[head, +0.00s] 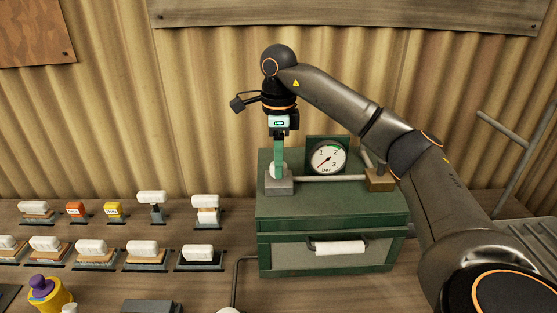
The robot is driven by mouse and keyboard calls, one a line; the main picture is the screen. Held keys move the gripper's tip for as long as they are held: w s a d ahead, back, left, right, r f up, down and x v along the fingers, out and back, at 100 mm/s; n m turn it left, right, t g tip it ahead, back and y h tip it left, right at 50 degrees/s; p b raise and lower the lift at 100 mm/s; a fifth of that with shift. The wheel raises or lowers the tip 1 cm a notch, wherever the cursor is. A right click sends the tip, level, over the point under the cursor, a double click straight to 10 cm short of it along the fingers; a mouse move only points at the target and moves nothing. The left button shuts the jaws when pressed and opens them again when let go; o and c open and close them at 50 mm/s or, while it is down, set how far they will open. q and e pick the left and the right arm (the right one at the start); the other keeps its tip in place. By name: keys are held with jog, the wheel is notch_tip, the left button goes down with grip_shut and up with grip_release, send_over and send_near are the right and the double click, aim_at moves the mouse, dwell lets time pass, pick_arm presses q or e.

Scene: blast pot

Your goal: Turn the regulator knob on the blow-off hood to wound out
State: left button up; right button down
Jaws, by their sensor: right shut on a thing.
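The green blow-off hood (332,223) stands on the bench right of centre. Its regulator knob (271,168), of which only a pale edge shows, sits on a grey block (279,187) at the left of the hood's top. My right gripper (278,170) points straight down with its teal fingers shut on the knob, which they mostly hide. The round gauge (328,157) marked in bar stands just to the right, its needle seeming to point to the lower left. My left gripper is not in view.
A pipe (330,178) runs from the grey block to a brass block (380,179). The hood's front has a white handle (340,247). Several brushes (91,250) stand in rows at left, with a yellow and purple container (48,293) in front. A corrugated wall is close behind.

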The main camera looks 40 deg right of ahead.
dwell(0.5)
jog(key=shift+c, duration=1.9)
grip_release()
jog(key=shift+r, duration=0.1)
notch_tip(320, 180, up, 12)
jog(key=shift+r, duration=0.2)
